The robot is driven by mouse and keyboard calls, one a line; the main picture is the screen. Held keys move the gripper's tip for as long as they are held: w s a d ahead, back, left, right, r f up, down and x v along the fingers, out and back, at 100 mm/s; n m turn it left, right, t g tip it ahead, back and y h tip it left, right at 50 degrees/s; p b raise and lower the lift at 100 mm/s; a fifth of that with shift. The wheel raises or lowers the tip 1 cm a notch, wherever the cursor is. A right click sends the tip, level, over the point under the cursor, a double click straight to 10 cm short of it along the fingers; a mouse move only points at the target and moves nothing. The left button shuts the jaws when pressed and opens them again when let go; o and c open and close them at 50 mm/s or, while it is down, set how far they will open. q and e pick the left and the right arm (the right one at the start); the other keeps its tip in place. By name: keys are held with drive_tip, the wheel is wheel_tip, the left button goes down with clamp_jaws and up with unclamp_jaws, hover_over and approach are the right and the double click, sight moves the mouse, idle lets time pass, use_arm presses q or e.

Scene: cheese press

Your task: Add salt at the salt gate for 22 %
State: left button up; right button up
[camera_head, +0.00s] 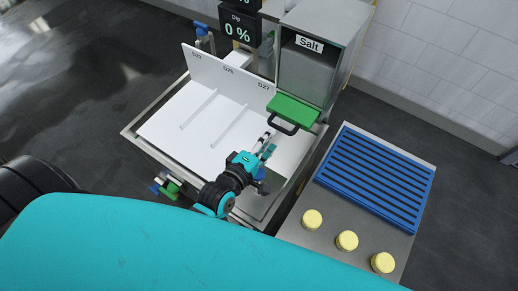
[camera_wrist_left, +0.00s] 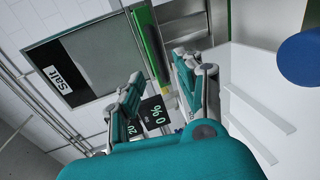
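The salt box (camera_head: 315,75) is a grey housing with a white Salt label (camera_head: 309,44). The salt gate (camera_head: 293,109) is a green plate with a black handle (camera_head: 283,127) at its front, below the box. My left gripper (camera_head: 268,142) is just in front of the handle, near its left end. In the left wrist view its two fingers (camera_wrist_left: 158,66) are apart, with the gate's green edge (camera_wrist_left: 146,34) beyond them. I cannot tell whether they touch the handle. A black display (camera_head: 239,28) reads Dip 0 %. My right gripper is not in view.
A white tray (camera_head: 205,132) with low dividers and labels D23, D25 and D27 lies under my left arm. A blue slatted rack (camera_head: 375,180) and yellow round pieces (camera_head: 312,219) are on the table at right. A second display (camera_head: 244,5) is cut off at the top.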

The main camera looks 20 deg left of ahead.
use_arm(q)
drive_tip(key=shift+v, duration=2.35)
